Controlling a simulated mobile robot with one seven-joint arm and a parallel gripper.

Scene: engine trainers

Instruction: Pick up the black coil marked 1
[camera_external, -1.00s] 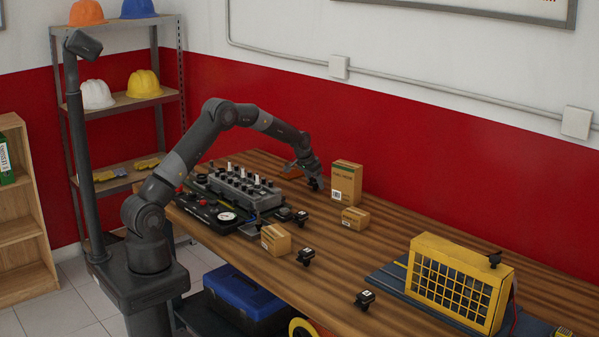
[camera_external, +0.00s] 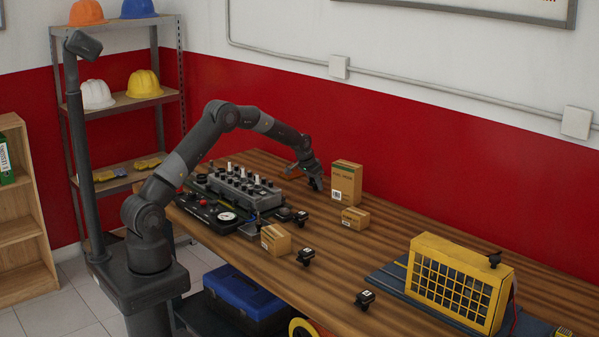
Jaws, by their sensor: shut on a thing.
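My gripper (camera_external: 317,184) is low over the back of the wooden table, left of the tall carton. It is shut on a small dark thing, apparently a black coil, which is mostly hidden by the fingers. Its marking cannot be read. Other black coils stand on the table: one (camera_external: 301,217) and another (camera_external: 284,214) at the engine trainer's right end, one (camera_external: 306,257) by the small front carton, and one (camera_external: 365,299) near the front edge. Their numbers are too small to read.
The engine trainer (camera_external: 236,187) lies left of my gripper. A tall carton (camera_external: 346,183) is close on the right, with small cartons (camera_external: 355,218) and (camera_external: 276,239) nearer. A yellow grilled box (camera_external: 458,283) stands at right, with a black coil (camera_external: 494,260) on top. Mid-table is clear.

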